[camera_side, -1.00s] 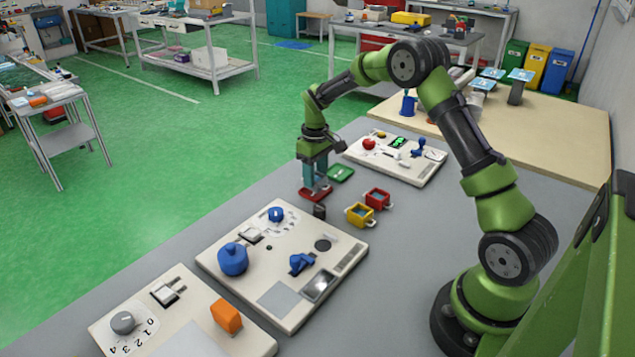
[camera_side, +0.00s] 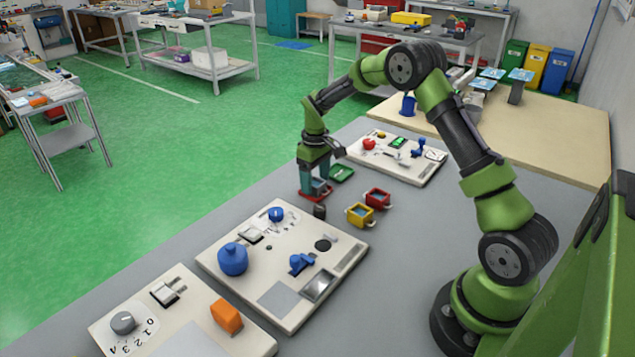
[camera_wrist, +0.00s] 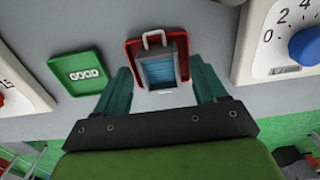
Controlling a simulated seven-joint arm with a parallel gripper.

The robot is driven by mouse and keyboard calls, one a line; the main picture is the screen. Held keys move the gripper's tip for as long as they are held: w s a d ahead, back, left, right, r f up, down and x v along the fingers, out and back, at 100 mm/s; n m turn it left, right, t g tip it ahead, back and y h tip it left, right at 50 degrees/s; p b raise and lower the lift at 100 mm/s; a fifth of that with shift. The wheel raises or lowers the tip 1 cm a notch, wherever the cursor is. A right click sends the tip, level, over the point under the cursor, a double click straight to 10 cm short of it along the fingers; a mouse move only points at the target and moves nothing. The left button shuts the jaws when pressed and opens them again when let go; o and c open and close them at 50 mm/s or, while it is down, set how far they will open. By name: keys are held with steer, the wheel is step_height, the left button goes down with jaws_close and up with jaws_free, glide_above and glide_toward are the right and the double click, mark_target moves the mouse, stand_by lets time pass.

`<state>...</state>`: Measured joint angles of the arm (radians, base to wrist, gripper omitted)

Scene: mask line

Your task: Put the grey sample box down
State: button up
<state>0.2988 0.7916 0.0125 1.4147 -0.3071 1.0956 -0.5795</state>
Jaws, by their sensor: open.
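The grey sample box (camera_wrist: 163,70), with a pale handle and a blue inside, sits on a red tray (camera_wrist: 131,48) in the wrist view. My gripper (camera_wrist: 163,82) is open, with one teal finger on either side of the box and visible gaps between. In the side view my gripper (camera_side: 315,190) is low over the red tray (camera_side: 316,196), and its fingers partly hide the box.
A green tray marked GOOD (camera_wrist: 77,73) lies beside the red tray. A yellow box (camera_side: 360,215), a red box (camera_side: 377,197) and a small dark cylinder (camera_side: 320,211) stand nearby. Control panels (camera_side: 285,265) (camera_side: 397,157) lie on either side.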

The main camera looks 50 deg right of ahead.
mark_target(315, 182)
steer(key=s+a+r+t, duration=0.1)
steer(key=s+a+r, duration=0.15)
steer(key=r, duration=0.65)
steer(key=s+a+r+t, duration=0.1)
steer(key=s+a+r, duration=0.15)
steer(key=r, duration=0.75)
steer(key=s+a+r+m+t+y, duration=0.1)
steer(key=s+a+m+t, duration=0.1)
steer(key=s+a, duration=0.4)
steer(key=s+a+r+m+t+y, duration=0.1)
steer(key=s+a, duration=0.5)
steer(key=s, duration=0.8)
steer(key=shift+a+r+m+t, duration=0.4)
steer(key=shift+r+m+t, duration=0.15)
steer(key=shift+t, duration=0.55)
steer(key=shift+r, duration=0.1)
